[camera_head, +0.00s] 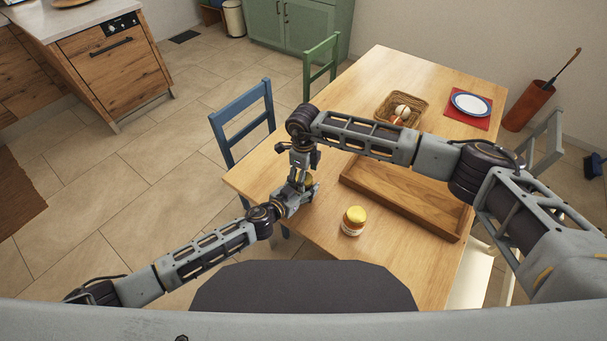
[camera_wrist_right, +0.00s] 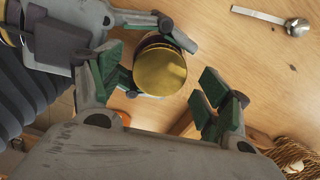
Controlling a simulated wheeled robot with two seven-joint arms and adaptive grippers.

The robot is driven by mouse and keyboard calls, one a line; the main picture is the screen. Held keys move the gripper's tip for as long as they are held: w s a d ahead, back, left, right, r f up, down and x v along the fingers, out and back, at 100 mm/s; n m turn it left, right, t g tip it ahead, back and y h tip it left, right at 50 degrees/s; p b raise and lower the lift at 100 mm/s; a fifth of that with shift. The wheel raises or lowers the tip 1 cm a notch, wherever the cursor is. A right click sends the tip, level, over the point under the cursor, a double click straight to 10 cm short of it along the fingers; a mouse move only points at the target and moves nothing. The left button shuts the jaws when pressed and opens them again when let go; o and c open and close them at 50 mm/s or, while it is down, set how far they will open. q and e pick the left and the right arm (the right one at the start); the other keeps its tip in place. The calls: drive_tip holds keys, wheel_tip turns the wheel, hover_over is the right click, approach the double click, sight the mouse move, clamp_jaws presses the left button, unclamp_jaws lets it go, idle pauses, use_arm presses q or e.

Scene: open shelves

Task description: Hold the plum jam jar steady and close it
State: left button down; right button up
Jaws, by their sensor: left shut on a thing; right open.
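The plum jam jar, with dark sides (camera_wrist_right: 150,42) and a gold lid (camera_wrist_right: 160,71), is seen from above in the right wrist view. I cannot tell whether the lid is seated tightly. My left gripper (camera_head: 300,190) is shut on the jar, its fingers along the jar's side. My right gripper (camera_wrist_right: 162,84) is open above the jar, with one green-padded finger on each side of the lid and a clear gap on the right. In the head view the two grippers meet near the table's left edge and mostly hide the jar.
Another jar with a yellow lid (camera_head: 353,219) stands on the table (camera_head: 380,262) to the right. Behind it are a wooden tray (camera_head: 412,220), a basket (camera_head: 389,104) with eggs, and a plate (camera_head: 470,104) on a red mat. A spoon (camera_wrist_right: 272,17) lies nearby. A blue chair (camera_head: 243,118) stands left.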

wheel_tip(320, 180, up, 12)
idle(0.9)
use_arm(q)
drive_tip(key=shift+c, duration=1.6)
unclamp_jaws()
drive_tip(key=shift+s+a, duration=0.1)
drive_tip(key=shift+v, duration=5.85)
drive_tip(key=shift+r, duration=0.1)
